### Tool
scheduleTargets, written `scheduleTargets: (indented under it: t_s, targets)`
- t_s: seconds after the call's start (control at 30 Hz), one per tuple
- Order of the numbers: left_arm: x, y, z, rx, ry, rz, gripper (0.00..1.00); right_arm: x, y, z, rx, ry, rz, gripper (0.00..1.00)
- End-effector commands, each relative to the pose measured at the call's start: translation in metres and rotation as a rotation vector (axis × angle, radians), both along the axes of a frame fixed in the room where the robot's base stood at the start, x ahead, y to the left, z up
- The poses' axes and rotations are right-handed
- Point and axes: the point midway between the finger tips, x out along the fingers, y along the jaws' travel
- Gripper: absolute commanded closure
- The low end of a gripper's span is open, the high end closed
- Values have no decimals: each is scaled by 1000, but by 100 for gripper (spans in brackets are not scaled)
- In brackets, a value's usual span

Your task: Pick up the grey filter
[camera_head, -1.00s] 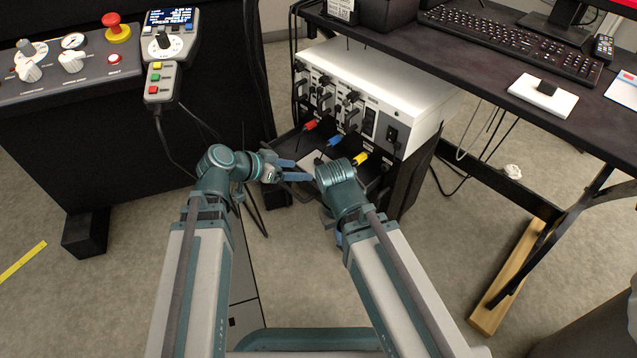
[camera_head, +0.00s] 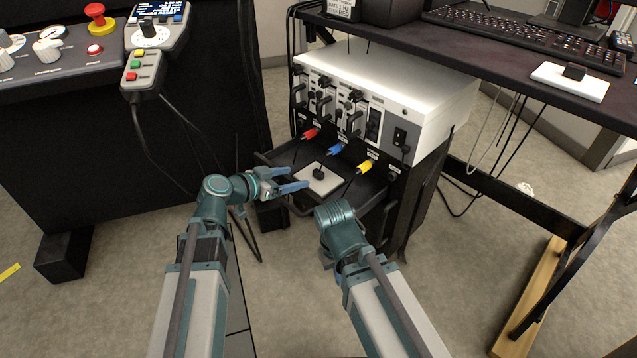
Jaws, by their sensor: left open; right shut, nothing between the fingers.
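A light grey flat plate with a black knob (camera_head: 325,187) lies on the black pull-out tray (camera_head: 368,198) of the instrument rack; it looks like the grey filter. My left gripper (camera_head: 298,178) is open, its blue fingers pointing right at the plate's left edge, with nothing held. Whether they touch the plate I cannot tell. My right gripper (camera_head: 327,264) is low, in front of the tray, mostly hidden behind its own wrist, shut and empty.
A similar white plate with a black knob (camera_head: 569,84) lies on the desk (camera_head: 490,60) by the keyboard (camera_head: 487,33). Red, blue and yellow plugs (camera_head: 365,167) stick out of the rack (camera_head: 400,90) above the tray. A control console (camera_head: 60,70) stands left.

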Motion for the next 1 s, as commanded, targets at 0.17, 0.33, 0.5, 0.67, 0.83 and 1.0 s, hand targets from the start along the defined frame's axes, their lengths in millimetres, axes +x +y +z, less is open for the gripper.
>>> scheduleTargets:
  t_s: [0.17,0.33,0.5,0.67,0.83,1.0]
  targets:
    - [19,-19,-13,2,0,-2,22,0,0,-13,0,0,0,100]
    - [23,-25,-15,0,1,-1,22,0,0,-14,0,0,0,100]
    - [24,-26,-15,1,1,0,22,0,0,-15,0,0,0,100]
    - [32,-34,-22,2,0,-2,22,0,0,-22,0,0,0,100]
    - [48,-51,-33,1,1,-2,22,0,0,-33,0,0,0,100]
    - [56,-61,-36,1,0,-1,22,0,0,-36,0,0,0,100]
